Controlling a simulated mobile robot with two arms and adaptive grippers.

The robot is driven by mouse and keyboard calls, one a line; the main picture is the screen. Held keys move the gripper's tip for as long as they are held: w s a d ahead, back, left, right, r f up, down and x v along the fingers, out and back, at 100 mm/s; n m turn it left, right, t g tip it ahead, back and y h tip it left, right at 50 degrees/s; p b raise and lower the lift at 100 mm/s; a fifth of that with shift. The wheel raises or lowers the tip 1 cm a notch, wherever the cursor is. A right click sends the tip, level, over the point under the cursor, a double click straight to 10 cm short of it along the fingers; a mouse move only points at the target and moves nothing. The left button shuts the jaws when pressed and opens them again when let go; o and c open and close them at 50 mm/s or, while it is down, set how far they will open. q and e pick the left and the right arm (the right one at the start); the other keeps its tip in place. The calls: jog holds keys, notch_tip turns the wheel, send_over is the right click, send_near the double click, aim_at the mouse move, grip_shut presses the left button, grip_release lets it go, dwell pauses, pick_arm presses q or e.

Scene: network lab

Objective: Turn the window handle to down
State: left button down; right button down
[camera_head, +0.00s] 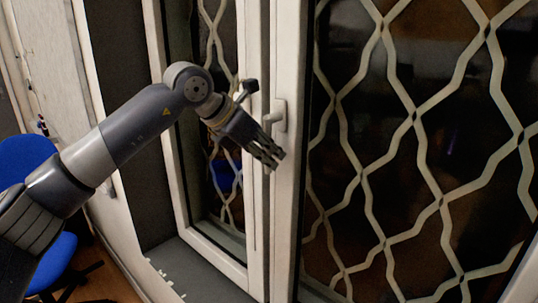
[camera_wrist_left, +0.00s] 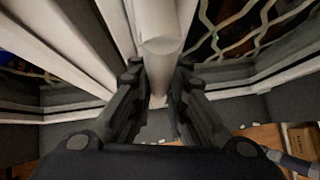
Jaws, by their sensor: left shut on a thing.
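The white window handle (camera_head: 278,114) is mounted on the upright white frame between the two window panels, in the middle of the head view. My left gripper (camera_head: 268,156) reaches it from the left, with its fingers just below the handle's visible part. In the left wrist view, a thick white bar (camera_wrist_left: 160,45), which looks like the handle's lever, lies between the two fingers. The left gripper (camera_wrist_left: 158,88) is shut on it. The fingers hide part of the lever in the head view, so its exact angle is hard to tell. My right gripper is not in view.
The right window panel (camera_head: 415,118) has a white wavy lattice behind dark glass. The grey sill (camera_head: 200,268) runs below the left panel. A blue chair (camera_head: 28,160) stands at the far left.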

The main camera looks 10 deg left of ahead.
pick_arm(q)
jog(key=shift+a+r, duration=0.1)
jog(key=shift+a, duration=0.05)
jog(key=c, duration=1.6)
grip_release()
jog(key=shift+w, duration=0.15)
jog(key=shift+s+a+r, duration=0.15)
jog(key=shift+s+r, duration=0.1)
jog(key=v, duration=1.1)
jog(key=shift+a+r, duration=0.1)
jog(key=shift+a, duration=0.05)
